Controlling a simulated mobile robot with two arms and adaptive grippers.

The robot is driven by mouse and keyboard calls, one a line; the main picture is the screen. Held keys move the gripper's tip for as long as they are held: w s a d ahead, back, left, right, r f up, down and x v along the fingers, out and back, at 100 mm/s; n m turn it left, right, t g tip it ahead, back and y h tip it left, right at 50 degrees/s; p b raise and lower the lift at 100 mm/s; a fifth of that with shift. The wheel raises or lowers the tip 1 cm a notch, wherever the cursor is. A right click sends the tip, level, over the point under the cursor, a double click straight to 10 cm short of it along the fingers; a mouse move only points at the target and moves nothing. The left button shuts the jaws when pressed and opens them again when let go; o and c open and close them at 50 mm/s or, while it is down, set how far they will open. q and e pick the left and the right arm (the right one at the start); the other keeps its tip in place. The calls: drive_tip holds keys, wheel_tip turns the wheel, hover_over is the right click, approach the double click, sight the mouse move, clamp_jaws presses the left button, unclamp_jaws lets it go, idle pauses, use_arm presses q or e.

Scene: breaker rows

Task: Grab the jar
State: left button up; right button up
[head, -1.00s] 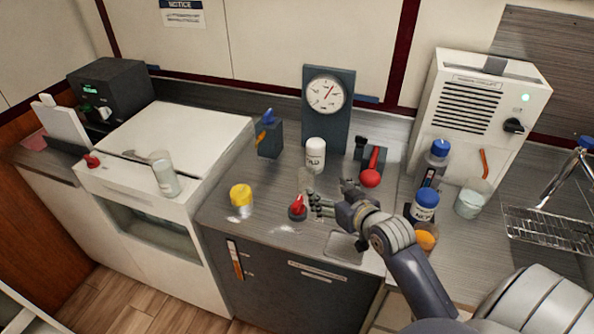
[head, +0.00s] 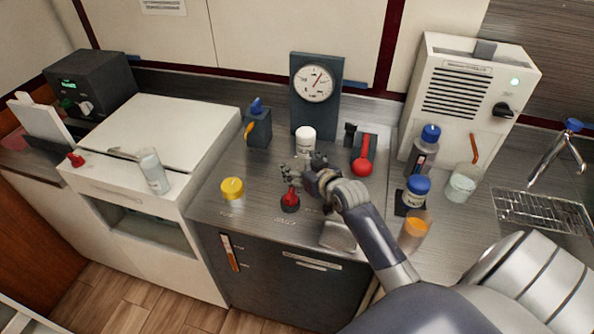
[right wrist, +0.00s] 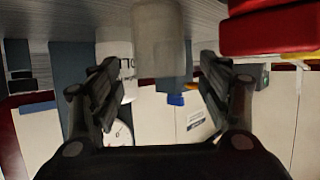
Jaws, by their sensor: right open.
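My right gripper (head: 292,174) is open and low over the middle counter, its fingers pointing to the back left. In the right wrist view a pale, clear-looking cylinder (right wrist: 157,40), which may be a jar, stands ahead between the spread fingers (right wrist: 155,85), apart from both as far as I can tell. In the head view the fingers largely hide that spot. A white-capped jar with a label (head: 306,138) stands just behind the gripper. A yellow-lidded jar (head: 232,192) stands to its left, and a blue-lidded jar (head: 416,192) to its right. My left gripper is not in view.
A red knob (head: 290,201) sits close in front of the fingers. A red-handled lever (head: 363,160), a gauge panel (head: 314,115) and a dark block with a blue knob (head: 257,128) stand behind. An orange-topped cup (head: 415,228) is near my right arm.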

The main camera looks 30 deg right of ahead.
drive_tip(key=shift+x, duration=1.35)
drive_tip(key=shift+s, duration=0.15)
drive_tip(key=c, duration=1.2)
